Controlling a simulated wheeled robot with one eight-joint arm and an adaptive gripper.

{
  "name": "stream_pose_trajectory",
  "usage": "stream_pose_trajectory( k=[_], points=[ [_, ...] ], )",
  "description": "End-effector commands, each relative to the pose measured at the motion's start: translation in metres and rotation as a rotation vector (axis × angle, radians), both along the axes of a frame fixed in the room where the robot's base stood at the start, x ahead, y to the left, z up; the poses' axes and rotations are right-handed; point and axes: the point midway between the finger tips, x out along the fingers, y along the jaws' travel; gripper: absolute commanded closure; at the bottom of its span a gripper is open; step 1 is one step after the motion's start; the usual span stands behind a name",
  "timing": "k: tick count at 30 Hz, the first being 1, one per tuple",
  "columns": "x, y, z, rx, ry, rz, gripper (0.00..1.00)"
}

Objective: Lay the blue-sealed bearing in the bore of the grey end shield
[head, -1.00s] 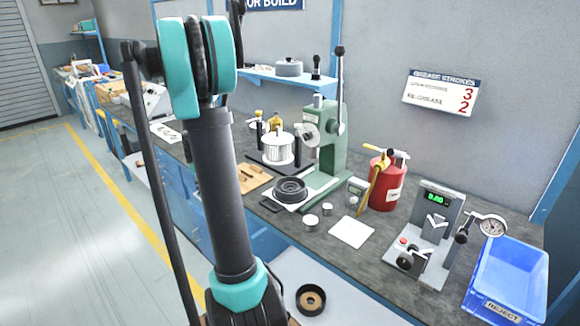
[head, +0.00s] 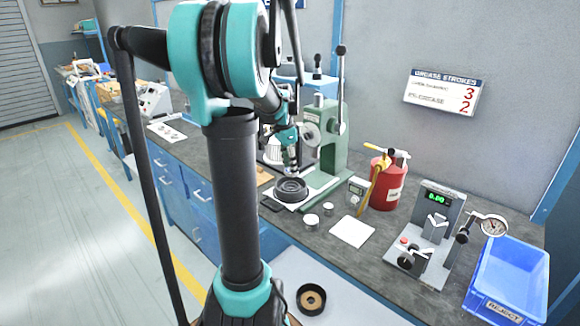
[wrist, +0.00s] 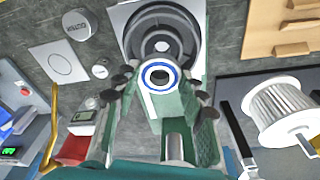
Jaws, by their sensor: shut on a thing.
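The grey end shield (head: 291,190) is a dark round ringed part on a white sheet beside the green press. It also shows in the wrist view (wrist: 137,36), its bore facing up. My gripper (head: 290,168) is just above it, pointing down. In the wrist view my gripper (wrist: 158,82) is shut on the blue-sealed bearing (wrist: 147,78), a small ring with a blue band around a dark hole. The bearing overlaps the near side of the shield, slightly below the bore's middle in the picture. Its height over the bore is hard to tell.
The green press (head: 325,150) stands close behind the shield. Two small round tins (head: 312,220), a white card (head: 352,231), a red grease can (head: 388,182), a gauge stand (head: 435,225) and a blue reject bin (head: 508,280) are to the right. A white finned part (wrist: 285,110) stands nearby.

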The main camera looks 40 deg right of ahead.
Motion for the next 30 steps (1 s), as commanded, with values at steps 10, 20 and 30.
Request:
stream_pose_trajectory(
  k=[10, 20, 30],
  points=[
    [0.001, 0.001, -0.007, 0.000, 0.000, 0.002, 0.91],
    [0.001, 0.001, -0.030, 0.000, 0.000, 0.003, 0.91],
    [0.001, 0.001, -0.048, 0.000, 0.000, 0.003, 0.91]
  ],
)
